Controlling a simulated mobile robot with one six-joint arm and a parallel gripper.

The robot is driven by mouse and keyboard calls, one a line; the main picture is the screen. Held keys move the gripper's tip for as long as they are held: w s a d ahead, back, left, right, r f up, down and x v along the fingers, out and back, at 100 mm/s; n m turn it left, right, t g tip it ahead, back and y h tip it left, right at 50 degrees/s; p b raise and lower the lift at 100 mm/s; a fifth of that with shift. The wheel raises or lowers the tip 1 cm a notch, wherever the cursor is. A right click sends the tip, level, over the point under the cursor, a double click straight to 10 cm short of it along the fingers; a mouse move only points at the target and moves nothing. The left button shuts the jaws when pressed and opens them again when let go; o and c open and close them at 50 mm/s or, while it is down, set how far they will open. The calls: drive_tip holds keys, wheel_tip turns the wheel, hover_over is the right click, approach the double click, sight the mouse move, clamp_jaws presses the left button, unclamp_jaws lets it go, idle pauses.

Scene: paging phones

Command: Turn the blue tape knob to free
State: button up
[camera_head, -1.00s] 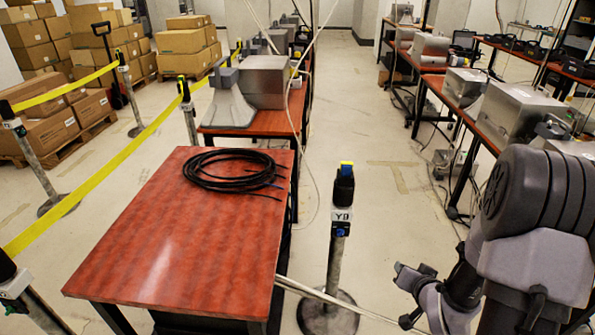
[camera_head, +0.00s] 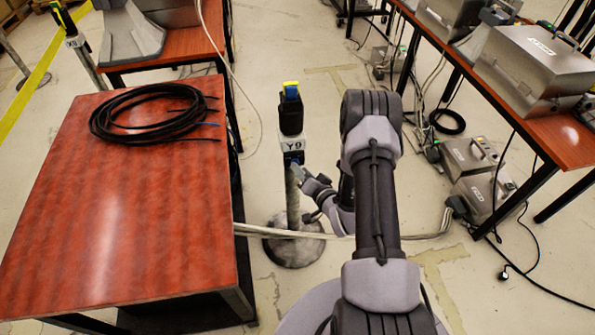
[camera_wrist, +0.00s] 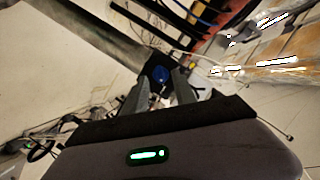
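The blue tape knob (camera_wrist: 160,74) shows in the wrist view on the dark head of a post, straight ahead between my fingertips. In the head view the post (camera_head: 292,205) stands upright on a round base right of the red table, with a white label that seems to read Y9. The knob sits under that label, mostly hidden by my gripper. My gripper (camera_head: 297,172) is close in front of it from the right. In the wrist view my gripper (camera_wrist: 160,82) has its two fingers apart, with a gap around the knob. I cannot tell whether they touch it.
A red table (camera_head: 130,220) with a coil of black cable (camera_head: 150,112) stands close left of the post. Pale cables (camera_head: 400,237) run along the floor behind my arm. Metal cases (camera_head: 525,70) stand on a table at the right.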

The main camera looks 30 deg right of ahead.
drive_tip(key=shift+x, duration=1.45)
clamp_jaws()
drive_tip(key=shift+b, duration=0.3)
drive_tip(key=shift+w+a+n+g+h, duration=0.15)
drive_tip(key=shift+n+g+h, duration=0.2)
drive_tip(key=shift+n+h, duration=1.35)
drive_tip(key=shift+s+a+n+g+h, duration=0.15)
drive_tip(key=shift+n+g+h, duration=0.5)
drive_tip(key=shift+n, duration=1.7)
drive_tip(key=shift+w+a+n+g+h, duration=0.1)
drive_tip(key=shift+w+a+n+h, duration=0.05)
drive_tip(key=shift+n+h, duration=1.65)
drive_tip(key=shift+n, duration=0.45)
